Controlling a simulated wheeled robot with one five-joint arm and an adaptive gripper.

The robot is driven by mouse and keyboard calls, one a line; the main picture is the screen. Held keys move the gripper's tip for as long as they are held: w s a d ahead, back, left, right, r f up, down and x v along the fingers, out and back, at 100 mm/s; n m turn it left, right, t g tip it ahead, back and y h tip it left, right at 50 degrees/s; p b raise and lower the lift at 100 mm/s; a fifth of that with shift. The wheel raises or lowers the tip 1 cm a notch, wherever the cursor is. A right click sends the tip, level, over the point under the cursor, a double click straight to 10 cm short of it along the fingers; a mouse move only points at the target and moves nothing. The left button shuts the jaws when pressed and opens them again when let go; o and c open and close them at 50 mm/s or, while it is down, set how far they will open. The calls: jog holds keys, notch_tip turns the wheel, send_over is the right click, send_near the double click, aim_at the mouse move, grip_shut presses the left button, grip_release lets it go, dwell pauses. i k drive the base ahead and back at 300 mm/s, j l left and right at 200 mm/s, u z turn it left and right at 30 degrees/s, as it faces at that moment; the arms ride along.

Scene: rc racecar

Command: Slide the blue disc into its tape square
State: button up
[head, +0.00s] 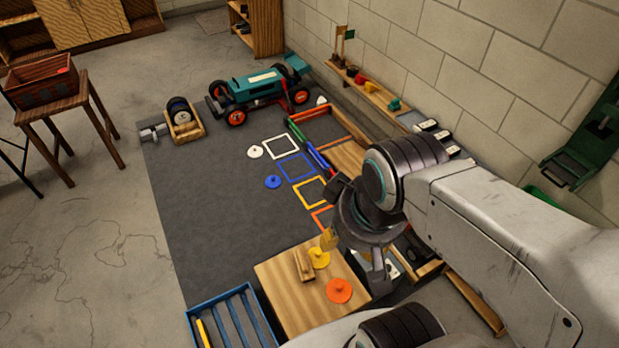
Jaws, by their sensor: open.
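The blue disc (272,182) lies flat on the dark grey mat (205,225), with a small knob on top. It is just left of the blue tape square (305,178) and outside its outline. The blue square looks empty. My gripper (353,256) is open, pointing down, well to the lower right of the blue disc and apart from it. My arm and gripper hide the right part of the mat.
A white disc (255,151) lies beside the white tape square (281,137). Yellow (319,258) and orange (340,291) discs sit on a wooden board (285,283) near my gripper. A teal racecar (258,87) stands at the back. The mat left of the blue disc is clear.

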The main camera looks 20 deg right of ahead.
aim_at(273, 181)
jog(key=z, duration=0.1)
jog(key=j+u, duration=0.25)
jog(key=j, duration=0.25)
jog(key=k+j+u, duration=0.1)
jog(key=j+u, duration=0.15)
jog(key=j, duration=0.3)
jog(key=j+u, duration=0.25)
jog(key=j, duration=0.25)
jog(key=i+j+u, duration=0.1)
jog(key=j+u, duration=0.15)
jog(key=j, duration=0.3)
jog(key=i+j+u, duration=0.1)
jog(key=j+u, duration=0.15)
jog(key=j, duration=0.25)
jog(key=i+j+u, duration=0.25)
jog(key=j, duration=0.25)
jog(key=i+l+z, duration=0.1)
jog(key=i, duration=0.35)
jog(key=i+l+z, duration=0.35)
jog(key=i, duration=0.4)
jog(key=i+l+z, duration=0.25)
jog(key=i+z, duration=0.15)
jog(key=i, duration=0.35)
jog(key=i+z, duration=0.35)
jog(key=i, duration=0.4)
jog(key=i+l, duration=0.35)
jog(key=l, duration=0.15)
jog(key=i+l, duration=0.35)
jog(key=l, duration=0.15)
jog(key=j+u, duration=0.05)
